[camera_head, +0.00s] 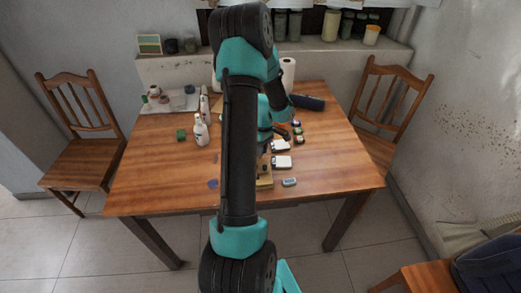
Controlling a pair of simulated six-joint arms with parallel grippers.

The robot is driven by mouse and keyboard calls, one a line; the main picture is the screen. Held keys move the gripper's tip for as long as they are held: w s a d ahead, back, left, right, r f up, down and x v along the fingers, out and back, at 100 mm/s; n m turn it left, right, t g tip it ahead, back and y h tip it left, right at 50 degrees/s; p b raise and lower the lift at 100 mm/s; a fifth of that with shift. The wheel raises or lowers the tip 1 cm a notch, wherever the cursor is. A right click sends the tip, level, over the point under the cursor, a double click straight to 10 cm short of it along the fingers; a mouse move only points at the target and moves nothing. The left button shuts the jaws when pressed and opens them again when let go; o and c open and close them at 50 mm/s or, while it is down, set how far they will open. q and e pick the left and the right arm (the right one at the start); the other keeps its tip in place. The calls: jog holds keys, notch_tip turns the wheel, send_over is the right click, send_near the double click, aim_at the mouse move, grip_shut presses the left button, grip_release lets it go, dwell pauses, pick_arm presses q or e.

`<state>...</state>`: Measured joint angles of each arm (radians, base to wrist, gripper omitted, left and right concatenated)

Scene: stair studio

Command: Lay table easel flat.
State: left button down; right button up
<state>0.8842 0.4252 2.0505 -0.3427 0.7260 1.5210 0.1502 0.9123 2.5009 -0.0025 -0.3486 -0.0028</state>
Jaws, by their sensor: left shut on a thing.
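The table easel (265,181) is a light wooden piece on the table, just right of my arm's dark link. Most of it is hidden behind that arm, so I cannot tell its full tilt. My left gripper (279,133) is partly hidden behind my own arm, above the middle of the table. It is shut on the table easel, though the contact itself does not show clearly. My right gripper is not in view.
The wooden table (150,180) has free room at its left front and right. White boxes (282,161), a small grey block (289,182) and small jars (298,131) lie right of the easel. A white bottle (201,130) and green block (181,134) stand left. Chairs flank the table.

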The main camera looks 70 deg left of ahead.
pick_arm(q)
jog(key=c, duration=1)
grip_release()
jog(key=shift+w+f, duration=0.15)
jog(key=v, duration=1.7)
jog(key=shift+r, duration=0.2)
